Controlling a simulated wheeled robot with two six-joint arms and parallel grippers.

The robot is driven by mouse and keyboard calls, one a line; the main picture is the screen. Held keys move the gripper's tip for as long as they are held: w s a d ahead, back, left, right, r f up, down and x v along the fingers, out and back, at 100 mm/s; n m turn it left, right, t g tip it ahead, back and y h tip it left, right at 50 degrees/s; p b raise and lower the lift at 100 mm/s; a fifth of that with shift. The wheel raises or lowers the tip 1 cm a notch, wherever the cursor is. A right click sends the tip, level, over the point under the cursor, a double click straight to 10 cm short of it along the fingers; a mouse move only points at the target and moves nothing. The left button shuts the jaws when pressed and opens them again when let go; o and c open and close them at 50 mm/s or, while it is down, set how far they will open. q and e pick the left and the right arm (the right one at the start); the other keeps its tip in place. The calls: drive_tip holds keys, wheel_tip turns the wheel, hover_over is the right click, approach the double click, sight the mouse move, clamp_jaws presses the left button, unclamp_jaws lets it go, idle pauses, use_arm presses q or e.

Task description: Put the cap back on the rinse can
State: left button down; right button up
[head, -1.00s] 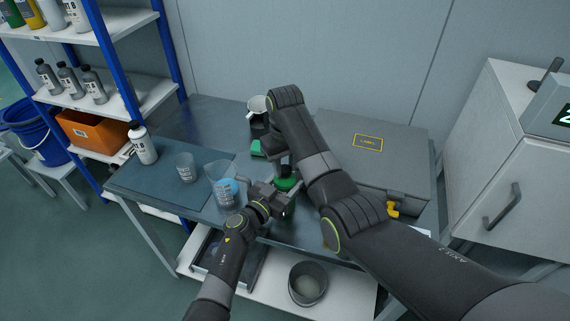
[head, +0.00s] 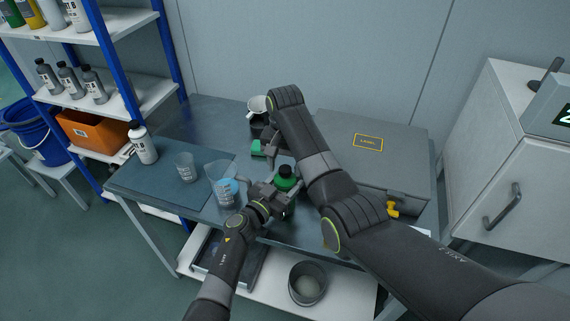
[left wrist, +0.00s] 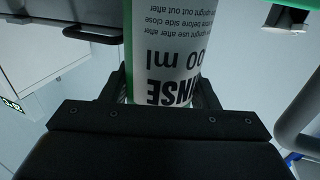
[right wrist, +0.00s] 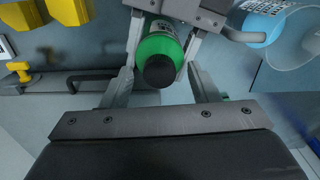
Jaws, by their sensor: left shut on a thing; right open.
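The rinse can (head: 291,185) is green with a white label, and its lettering shows close up in the left wrist view (left wrist: 165,55). My left gripper (head: 270,196) is shut around the can from the side. The black cap (head: 286,171) sits on top of the can; how tightly it is seated I cannot tell. In the right wrist view the cap (right wrist: 159,71) shows end-on against the green top. My right gripper (right wrist: 161,82) is open, its fingers spread on either side of the cap, apart from it. In the head view my right arm partly hides that gripper.
A beaker of blue liquid (head: 226,192) stands just left of the can, with a clear cup (head: 186,170) and white bottle (head: 143,147) farther left. A grey case (head: 385,165) lies right of my right arm.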

wheel_tip(320, 180, up, 8)
drive_tip(key=shift+f, duration=0.2)
use_arm(q)
drive_tip(key=shift+c, duration=2.2)
unclamp_jaws()
drive_tip(key=shift+s, duration=0.1)
drive_tip(key=shift+s+a, duration=0.2)
use_arm(e)
drive_tip(key=shift+r, duration=0.1)
use_arm(q)
drive_tip(key=p+v, duration=0.2)
drive_tip(key=v, duration=1.4)
drive_tip(key=shift+s+a+p, duration=0.2)
drive_tip(key=shift+s+p, duration=0.1)
use_arm(e)
wheel_tip(320, 180, up, 2)
drive_tip(key=shift+r, duration=0.2)
